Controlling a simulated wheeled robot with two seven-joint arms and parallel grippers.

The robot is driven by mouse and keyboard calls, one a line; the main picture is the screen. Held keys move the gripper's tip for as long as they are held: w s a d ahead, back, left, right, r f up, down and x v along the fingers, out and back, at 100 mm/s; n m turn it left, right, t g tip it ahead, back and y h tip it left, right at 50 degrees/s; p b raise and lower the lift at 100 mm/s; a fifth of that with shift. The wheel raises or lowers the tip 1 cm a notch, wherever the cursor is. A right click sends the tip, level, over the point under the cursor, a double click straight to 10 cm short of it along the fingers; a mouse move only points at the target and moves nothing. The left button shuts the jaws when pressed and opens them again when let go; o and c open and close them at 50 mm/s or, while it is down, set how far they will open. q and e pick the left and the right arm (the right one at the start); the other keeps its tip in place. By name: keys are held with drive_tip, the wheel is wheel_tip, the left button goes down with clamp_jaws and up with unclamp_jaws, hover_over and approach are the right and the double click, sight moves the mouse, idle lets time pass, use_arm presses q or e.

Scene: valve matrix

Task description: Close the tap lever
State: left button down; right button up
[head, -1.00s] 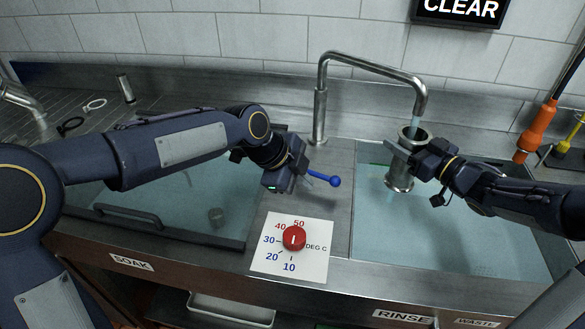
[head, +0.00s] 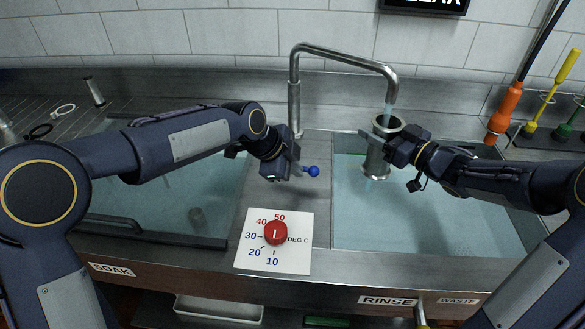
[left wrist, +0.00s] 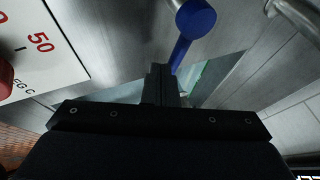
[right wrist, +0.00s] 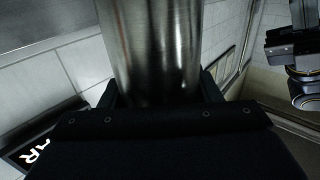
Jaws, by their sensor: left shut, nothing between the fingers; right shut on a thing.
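The tap lever (head: 313,171) is a thin blue rod with a ball end, at the foot of the tap between the two basins. In the left wrist view its blue ball (left wrist: 195,18) is just past my fingertips. My left gripper (head: 297,168) is shut and empty, right beside the lever rod; I cannot tell whether they touch. My right gripper (head: 392,146) is shut on a steel canister (head: 376,160), held upright under the spout over the right basin.
A red temperature knob (head: 276,232) on a white dial plate (head: 299,257) is in front of the lever. Water-filled basins lie on both sides, the soak basin (head: 215,205) left and the rinse basin (head: 430,220) right. Orange, yellow and green tools stand at the back right.

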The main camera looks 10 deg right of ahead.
use_arm(q)
drive_tip(key=shift+w+d, duration=0.45)
drive_tip(key=shift+d, duration=0.1)
drive_tip(key=shift+s, duration=0.1)
drive_tip(key=shift+s+a, duration=0.1)
drive_tip(key=shift+s, duration=0.15)
drive_tip(key=s, duration=0.2)
drive_tip(key=shift+s+a+r, duration=0.3)
drive_tip(key=shift+s+r, duration=0.05)
drive_tip(key=s+v, duration=0.1)
drive_tip(key=v, duration=0.9)
drive_tip(key=shift+s+d, duration=0.15)
drive_tip(key=shift+d, duration=0.15)
drive_tip(key=shift+r, duration=0.1)
drive_tip(key=shift+r+p, duration=0.6)
drive_tip(key=shift+p, duration=0.05)
use_arm(e)
drive_tip(key=a+v, duration=0.1)
drive_tip(key=v, duration=0.7)
drive_tip(key=shift+s, duration=0.3)
